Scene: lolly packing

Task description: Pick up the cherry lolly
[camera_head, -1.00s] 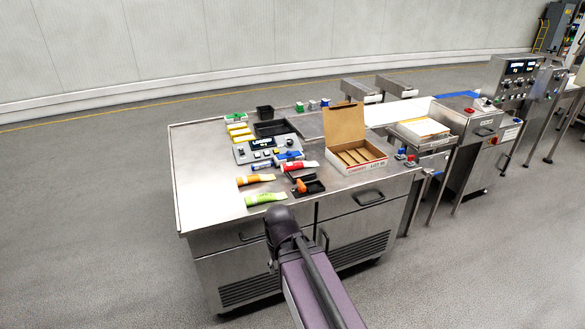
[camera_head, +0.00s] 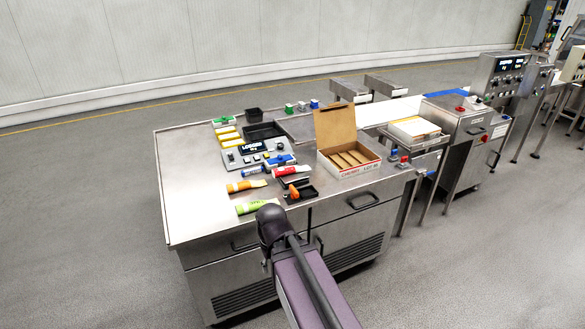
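A red and white wrapped piece (camera_head: 291,170), which looks like the cherry lolly, lies on the steel table (camera_head: 195,200), near the middle of the worktop. An orange and white one (camera_head: 247,185) and a green and white one (camera_head: 254,207) lie to its left and nearer the front edge. A blue one (camera_head: 253,171) lies just left of the red one. My purple arm with its dark rounded joint comes up from the bottom, in front of the table's front edge. My gripper cannot be made out. Nothing is seen touching the red piece.
An open carton (camera_head: 360,167) with cardboard dividers stands right of the lollies. A small black tray (camera_head: 304,194) with an orange item sits just below the red piece. A grey console with a display (camera_head: 255,150) and black bins (camera_head: 264,131) stand behind. The worktop's left side is clear.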

